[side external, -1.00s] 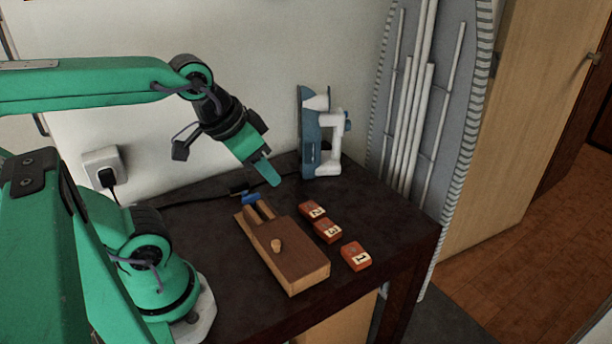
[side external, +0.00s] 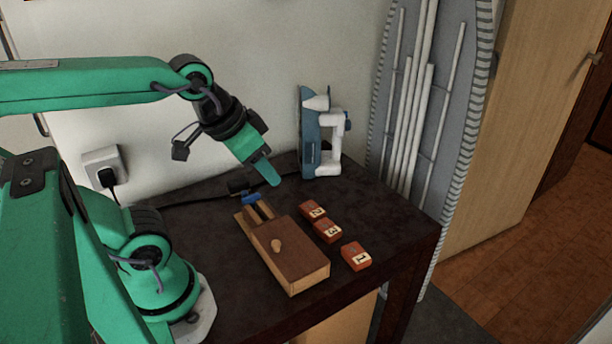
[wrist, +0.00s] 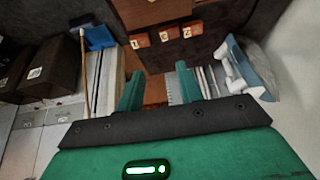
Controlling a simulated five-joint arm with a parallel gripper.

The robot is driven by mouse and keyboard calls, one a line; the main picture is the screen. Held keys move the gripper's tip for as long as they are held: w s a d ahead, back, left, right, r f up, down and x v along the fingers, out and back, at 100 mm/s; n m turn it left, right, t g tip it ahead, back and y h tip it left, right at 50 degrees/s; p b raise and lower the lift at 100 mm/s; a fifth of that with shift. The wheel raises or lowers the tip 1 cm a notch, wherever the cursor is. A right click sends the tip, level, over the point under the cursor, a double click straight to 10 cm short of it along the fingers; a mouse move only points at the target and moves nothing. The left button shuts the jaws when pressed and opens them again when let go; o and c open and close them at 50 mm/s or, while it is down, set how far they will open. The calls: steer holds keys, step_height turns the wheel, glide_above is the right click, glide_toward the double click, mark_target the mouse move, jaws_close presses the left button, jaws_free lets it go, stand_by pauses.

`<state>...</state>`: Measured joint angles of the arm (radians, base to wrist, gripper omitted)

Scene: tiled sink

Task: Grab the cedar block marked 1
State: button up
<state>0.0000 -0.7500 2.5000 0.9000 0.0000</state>
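The cedar block marked 1 (side external: 356,256) is a small reddish-brown block with a pale label, nearest the table's front right edge in the side view. It is the left one of a row of blocks in the wrist view (wrist: 139,41). Two similar blocks stand in line behind it, the middle block (side external: 328,231) and the far block (side external: 312,210); their marks are hard to read. My gripper (side external: 268,174) hangs above the back of the table, up and left of the blocks. In the wrist view its green fingers (wrist: 159,88) are apart with nothing held between them.
A wooden box (side external: 295,255) with a knob lies left of the blocks. A blue-and-white iron (side external: 312,135) stands upright against the wall. An ironing board (side external: 440,110) leans at the right. Dark table top (side external: 395,225) is bare right of the blocks.

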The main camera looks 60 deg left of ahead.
steer(key=shift+o, duration=0.2)
steer(key=o, duration=0.6)
steer(key=n+g, duration=0.5)
steer(key=n, duration=1.2)
glide_above(356, 253)
step_height(356, 253, down, 15)
steer(key=shift+a+f, duration=0.15)
steer(key=shift+f, duration=0.05)
steer(key=shift+w+f+g, duration=0.15)
steer(key=shift+f+g, duration=0.15)
steer(key=shift+f, duration=4)
